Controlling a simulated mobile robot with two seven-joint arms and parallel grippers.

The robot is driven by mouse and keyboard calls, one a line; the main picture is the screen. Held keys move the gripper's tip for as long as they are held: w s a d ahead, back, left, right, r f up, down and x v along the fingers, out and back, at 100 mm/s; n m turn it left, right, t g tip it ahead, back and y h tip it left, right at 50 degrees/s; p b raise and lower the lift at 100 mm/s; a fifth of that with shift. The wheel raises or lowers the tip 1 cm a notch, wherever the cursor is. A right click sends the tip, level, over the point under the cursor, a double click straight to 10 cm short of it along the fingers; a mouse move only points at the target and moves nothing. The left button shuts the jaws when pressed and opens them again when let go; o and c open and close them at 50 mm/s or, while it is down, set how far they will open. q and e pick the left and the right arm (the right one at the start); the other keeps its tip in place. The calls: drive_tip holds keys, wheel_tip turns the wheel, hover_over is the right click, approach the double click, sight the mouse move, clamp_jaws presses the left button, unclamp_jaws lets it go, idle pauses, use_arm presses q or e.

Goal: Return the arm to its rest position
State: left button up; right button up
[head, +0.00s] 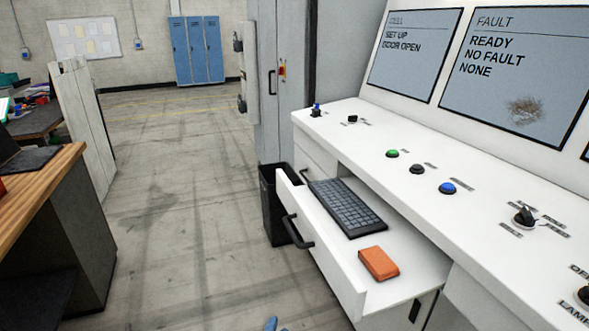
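Neither of my arms can be made out for sure in the head view, and no gripper can be recognised. A small blue shape (270,324) is cut off by the bottom edge; I cannot tell what it is. The white control console (450,190) stands at the right. Its drawer (330,252) is pulled open, with a black handle on its front. A dark keyboard (346,207) and an orange box-like object (378,263) lie in the drawer.
Screens (515,75) above the console read "READY NO FAULT NONE" and "DOOR OPEN". A black bin (272,205) stands behind the drawer. A wooden-topped bench (45,180) is at the left. Blue lockers (197,50) stand at the back. The floor between is clear.

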drive_tip(key=s+d+f+n+g+y+p, duration=0.2)
drive_tip(key=s+d+f+n+g+p, duration=0.15)
drive_tip(key=s+d+f, duration=0.35)
drive_tip(key=s+d+f+n+g+y+p, duration=0.1)
drive_tip(key=s+d+f+n+g+p, duration=0.1)
drive_tip(key=s+d+f+g, duration=0.6)
use_arm(q)
wheel_tip(320, 180, up, 10)
drive_tip(key=g+p, duration=0.1)
drive_tip(key=p, duration=0.3)
drive_tip(key=shift+s+d, duration=0.3)
drive_tip(key=shift+s, duration=0.15)
use_arm(e)
drive_tip(key=s+d+f+n+g+y, duration=0.1)
drive_tip(key=s+g, duration=0.1)
drive_tip(key=s, duration=0.9)
drive_tip(key=s+f+n+g+y, duration=0.1)
drive_tip(key=s+g, duration=0.2)
drive_tip(key=s, duration=0.9)
drive_tip(key=shift+d+n+y, duration=0.3)
drive_tip(key=shift+d+n, duration=0.05)
drive_tip(key=shift+d, duration=0.05)
